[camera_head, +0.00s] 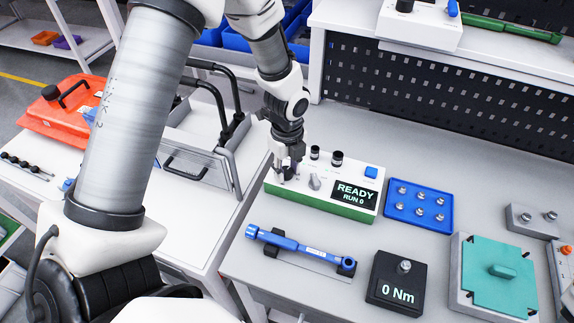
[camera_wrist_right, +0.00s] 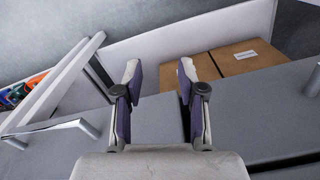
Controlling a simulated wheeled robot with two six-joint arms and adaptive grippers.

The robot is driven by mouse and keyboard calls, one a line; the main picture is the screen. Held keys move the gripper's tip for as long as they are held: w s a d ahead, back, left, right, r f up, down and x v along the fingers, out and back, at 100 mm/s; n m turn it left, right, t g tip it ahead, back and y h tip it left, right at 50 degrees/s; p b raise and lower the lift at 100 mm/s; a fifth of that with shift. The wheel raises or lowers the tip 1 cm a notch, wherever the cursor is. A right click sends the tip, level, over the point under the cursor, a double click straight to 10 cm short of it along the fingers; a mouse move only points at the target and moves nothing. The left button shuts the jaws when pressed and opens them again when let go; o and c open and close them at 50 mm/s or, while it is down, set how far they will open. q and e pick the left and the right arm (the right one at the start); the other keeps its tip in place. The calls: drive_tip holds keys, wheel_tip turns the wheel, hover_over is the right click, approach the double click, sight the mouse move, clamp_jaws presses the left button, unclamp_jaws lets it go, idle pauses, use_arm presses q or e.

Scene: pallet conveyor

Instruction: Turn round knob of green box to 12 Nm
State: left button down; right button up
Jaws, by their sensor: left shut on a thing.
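The green box (camera_head: 325,209) has a white top and a green lower body, and stands on the grey table. Its display (camera_head: 356,193) reads READY, RUN 0. A grey pointer knob (camera_head: 314,182) and two black knobs (camera_head: 337,158) show on its top. My left gripper (camera_head: 287,175) points down at the box's left end, shut on a small round knob that its fingers mostly hide. No Nm scale is readable on the box. In the right wrist view my right gripper (camera_wrist_right: 162,75) is open and empty, away from the box.
A blue torque wrench (camera_head: 300,247) lies in front of the box. A black tester (camera_head: 397,284) reads 0 Nm. A blue bolt tray (camera_head: 418,206) and a teal-topped fixture (camera_head: 499,275) stand at the right. Cardboard boxes (camera_wrist_right: 235,65) show in the right wrist view.

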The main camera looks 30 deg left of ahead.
use_arm(q)
drive_tip(key=n+p, duration=0.1)
drive_tip(key=n, duration=0.3)
drive_tip(key=shift+f+n+p, duration=0.2)
drive_tip(key=shift+n+p, duration=0.2)
drive_tip(key=shift+n, duration=2.4)
drive_tip(key=c, duration=0.8)
unclamp_jaws()
drive_tip(key=shift+w+a, duration=0.1)
drive_tip(key=shift+r, duration=0.1)
